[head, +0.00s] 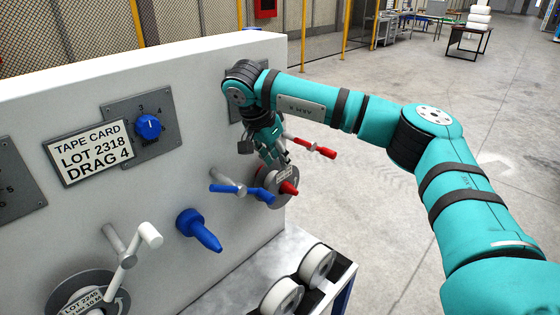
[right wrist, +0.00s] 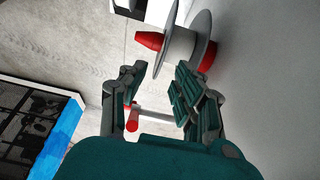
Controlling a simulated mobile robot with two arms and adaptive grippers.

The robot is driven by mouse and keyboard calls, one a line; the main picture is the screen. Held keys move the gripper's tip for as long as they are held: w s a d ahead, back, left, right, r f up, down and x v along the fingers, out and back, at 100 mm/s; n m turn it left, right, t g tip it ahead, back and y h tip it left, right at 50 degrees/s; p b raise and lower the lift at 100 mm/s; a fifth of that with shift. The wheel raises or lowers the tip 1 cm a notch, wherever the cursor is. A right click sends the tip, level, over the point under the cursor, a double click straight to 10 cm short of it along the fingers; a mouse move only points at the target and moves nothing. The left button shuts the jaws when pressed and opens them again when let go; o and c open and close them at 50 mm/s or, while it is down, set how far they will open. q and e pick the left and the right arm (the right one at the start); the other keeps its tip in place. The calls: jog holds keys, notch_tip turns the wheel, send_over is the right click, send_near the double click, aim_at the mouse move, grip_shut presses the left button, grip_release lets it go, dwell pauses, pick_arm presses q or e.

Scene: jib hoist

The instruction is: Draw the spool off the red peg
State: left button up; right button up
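The spool (head: 288,202) sits on the red peg (head: 289,187) at the right end of the white panel, with a small label on it. In the right wrist view the spool (right wrist: 181,48) has grey flanges, and the red peg (right wrist: 148,40) sticks out through it. My right gripper (head: 274,156) is just above the spool in the head view. In the right wrist view its fingers (right wrist: 158,76) are apart with nothing between them, and the spool lies beyond the fingertips. My left gripper is not in view.
A blue crank handle (head: 228,188) stands close left of the spool, and a red handle (head: 316,147) close above right. A blue peg (head: 198,230) is bare. White rolls (head: 316,264) lie on a low shelf. A tape card (head: 90,152) reads LOT 2318, DRAG 4.

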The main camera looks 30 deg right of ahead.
aim_at(277, 184)
jog(key=shift+x, duration=1.15)
jog(key=shift+w+d+f+p, duration=0.1)
jog(key=shift+f+p, duration=0.2)
jog(key=shift+f, duration=0.2)
jog(key=c, duration=0.6)
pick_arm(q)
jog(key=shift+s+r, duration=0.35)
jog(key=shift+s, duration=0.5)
pick_arm(e)
grip_shut()
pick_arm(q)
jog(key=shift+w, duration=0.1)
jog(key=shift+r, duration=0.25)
pick_arm(e)
jog(key=shift+r, duration=0.25)
